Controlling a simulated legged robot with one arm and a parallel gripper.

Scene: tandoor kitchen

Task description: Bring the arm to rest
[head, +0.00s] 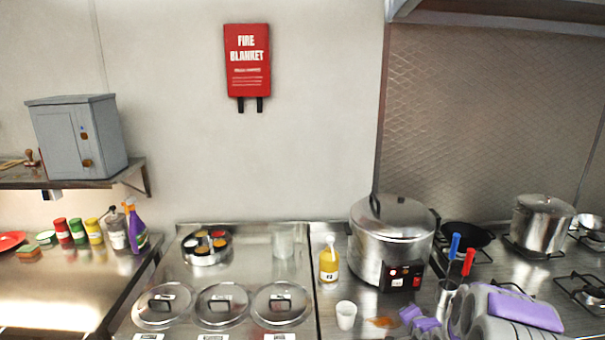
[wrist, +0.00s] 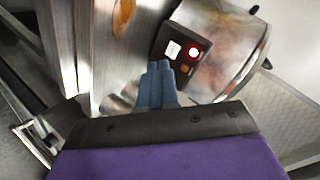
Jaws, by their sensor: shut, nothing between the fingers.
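My gripper (head: 420,322) is low at the right of the head view, its purple fingers over the steel counter just in front of the large lidded cooker (head: 385,250). In the wrist view the fingers (wrist: 160,72) lie together, shut and empty, pointing toward the cooker's panel with its lit red switch (wrist: 194,53). My grey and purple arm fills the lower right of the head view and hides part of the counter.
An orange-brown spill (head: 383,322) and a white cup (head: 346,315) are left of my gripper. A steel container (head: 447,297) with blue- and red-handled utensils stands close behind the arm. A yellow bottle (head: 329,264) stands left of the cooker. Gas burners (head: 580,291) are at right.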

